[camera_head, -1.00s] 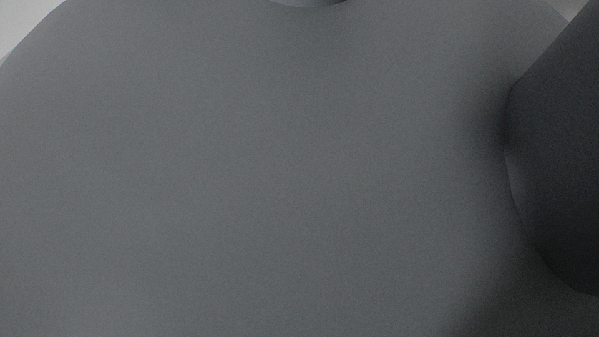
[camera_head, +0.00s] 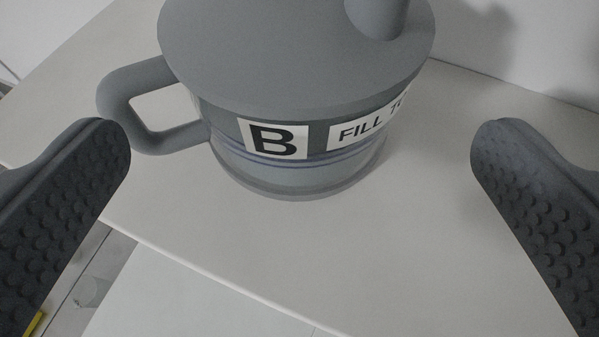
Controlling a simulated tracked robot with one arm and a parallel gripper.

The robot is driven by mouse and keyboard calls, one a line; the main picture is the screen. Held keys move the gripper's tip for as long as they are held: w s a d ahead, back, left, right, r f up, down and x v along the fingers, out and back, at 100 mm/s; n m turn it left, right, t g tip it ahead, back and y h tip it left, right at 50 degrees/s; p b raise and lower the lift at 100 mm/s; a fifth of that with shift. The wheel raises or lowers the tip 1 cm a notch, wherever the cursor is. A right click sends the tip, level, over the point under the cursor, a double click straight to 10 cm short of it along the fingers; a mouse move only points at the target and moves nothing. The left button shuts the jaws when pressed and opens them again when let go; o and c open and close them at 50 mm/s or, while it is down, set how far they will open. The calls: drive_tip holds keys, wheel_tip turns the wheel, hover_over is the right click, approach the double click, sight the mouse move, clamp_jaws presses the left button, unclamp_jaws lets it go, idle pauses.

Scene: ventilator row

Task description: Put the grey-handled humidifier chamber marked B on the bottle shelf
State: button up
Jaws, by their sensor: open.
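The humidifier chamber marked B (camera_head: 290,180) stands upright on a pale surface in the upper middle of the view. It has a grey lid, a grey loop handle (camera_head: 118,95) on its left side, a "B" label and a partly visible label reading "FILL TO". A grey port rises from its lid and is cut off by the top edge. My gripper (camera_head: 300,150) is open, with one textured finger at the left and one at the right. Nothing is held between the fingers. The left fingertip shows close to the handle; I cannot tell whether they touch. I cannot identify the bottle shelf.
The pale surface (camera_head: 420,240) is clear to the right and in front of the chamber. Its front edge runs diagonally across the lower left. A white wall (camera_head: 540,50) stands behind at the right. A small yellow thing (camera_head: 33,325) shows at the lower left corner.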

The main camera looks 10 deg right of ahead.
drive_tip(key=s+a+r+n+t+y, duration=0.2)
drive_tip(key=s+a+r, duration=1.3)
drive_tip(key=a+r, duration=0.3)
drive_tip(key=shift+a+r+y, duration=0.2)
drive_tip(key=shift+a+y, duration=0.1)
drive_tip(key=shift+y, duration=0.1)
